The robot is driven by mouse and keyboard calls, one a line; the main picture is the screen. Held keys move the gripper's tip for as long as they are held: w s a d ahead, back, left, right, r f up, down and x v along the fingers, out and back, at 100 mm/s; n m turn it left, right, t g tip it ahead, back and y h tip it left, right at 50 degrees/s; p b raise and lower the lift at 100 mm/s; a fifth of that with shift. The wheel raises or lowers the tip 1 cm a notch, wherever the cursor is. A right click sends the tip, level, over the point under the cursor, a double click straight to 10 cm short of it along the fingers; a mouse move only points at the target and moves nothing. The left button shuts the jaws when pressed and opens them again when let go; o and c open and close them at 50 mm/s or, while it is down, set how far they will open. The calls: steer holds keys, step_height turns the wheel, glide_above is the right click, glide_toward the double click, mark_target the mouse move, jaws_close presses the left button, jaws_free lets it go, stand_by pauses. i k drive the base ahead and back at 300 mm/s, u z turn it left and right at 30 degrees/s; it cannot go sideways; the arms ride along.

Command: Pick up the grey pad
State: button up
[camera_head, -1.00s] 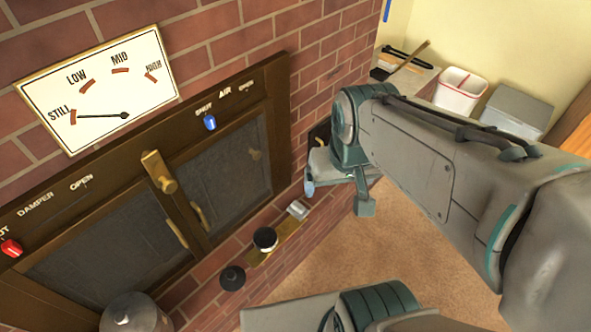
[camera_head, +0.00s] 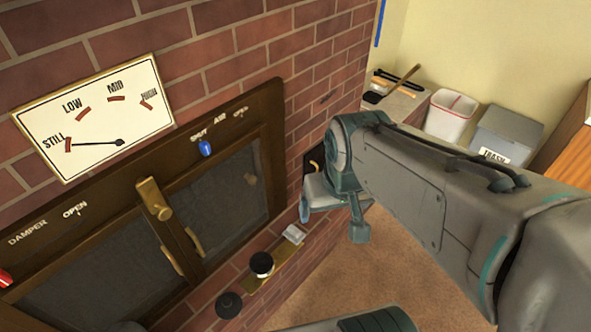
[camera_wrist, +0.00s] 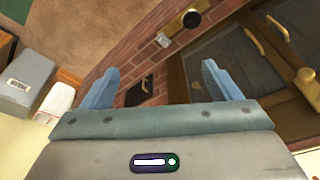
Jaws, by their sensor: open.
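A small light grey block, which looks like the grey pad (camera_head: 293,234), lies at the right end of a brass strip (camera_head: 283,258) on the brick ledge below the stove doors. It also shows in the wrist view (camera_wrist: 162,40), beyond and between my fingertips. My gripper (camera_wrist: 160,80) is open, with two blue fingers wide apart and nothing between them. In the head view my gripper is partly hidden by my wrist, near the right end of the ledge. It is apart from the pad.
A black-and-white round pot (camera_head: 261,264) and a black knob (camera_head: 229,304) are left of the pad. The stove doors (camera_head: 227,188) with brass handles stand behind the ledge. A trash bin (camera_head: 505,133) and a white bin (camera_head: 450,116) stand at the back right.

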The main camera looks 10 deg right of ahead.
mark_target(293, 234)
steer(key=k, duration=0.55)
steer(key=z, duration=0.65)
steer(key=i, duration=1.4)
steer(key=u, duration=0.7)
